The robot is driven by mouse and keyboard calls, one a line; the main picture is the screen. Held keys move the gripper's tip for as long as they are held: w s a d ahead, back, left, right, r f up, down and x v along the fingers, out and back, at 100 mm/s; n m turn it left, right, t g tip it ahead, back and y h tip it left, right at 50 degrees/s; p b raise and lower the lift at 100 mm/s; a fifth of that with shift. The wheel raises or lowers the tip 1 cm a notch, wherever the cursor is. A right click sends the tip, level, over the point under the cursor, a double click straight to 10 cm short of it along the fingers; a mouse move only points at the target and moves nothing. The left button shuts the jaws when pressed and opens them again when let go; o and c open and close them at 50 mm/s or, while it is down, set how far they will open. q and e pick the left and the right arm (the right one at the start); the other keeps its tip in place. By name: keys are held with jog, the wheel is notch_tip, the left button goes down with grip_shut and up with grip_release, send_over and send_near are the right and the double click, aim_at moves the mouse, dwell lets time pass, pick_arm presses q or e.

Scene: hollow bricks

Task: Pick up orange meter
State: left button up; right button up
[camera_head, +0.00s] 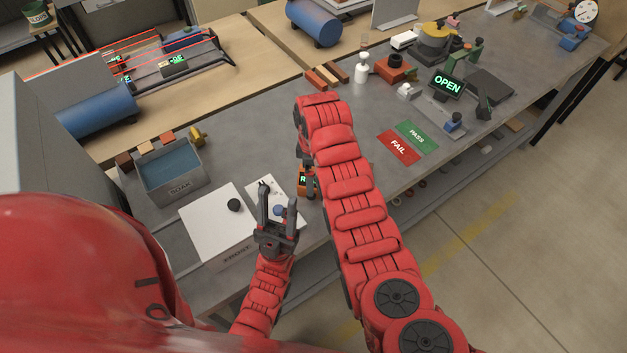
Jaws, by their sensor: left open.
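The orange meter (303,187) stands on the grey bench, right of the white card. It has a small lit display. My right arm hides its right side. My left gripper (278,194) is open and empty, its two fingers pointing away from me, left of the meter and apart from it. It is over the white card. My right gripper (307,164) is mostly hidden by its own wrist and points down at the meter's top. I cannot tell whether it is shut on the meter.
The white FROST box (219,222) and grey SOAK tub (172,168) are at left. Red FAIL (399,147) and green PASS (417,134) plates lie right of my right arm. A white bottle (361,70) and OPEN sign (446,83) stand farther back.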

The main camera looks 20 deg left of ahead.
jog(key=shift+f+p, duration=0.4)
jog(key=shift+p, duration=0.2)
jog(key=shift+s+f+p, duration=0.1)
jog(key=shift+f+p, duration=0.35)
jog(key=shift+f, duration=0.35)
jog(key=shift+f+b, duration=0.3)
jog(key=shift+f, duration=0.65)
jog(key=shift+a+f, duration=0.1)
jog(key=shift+f, duration=0.4)
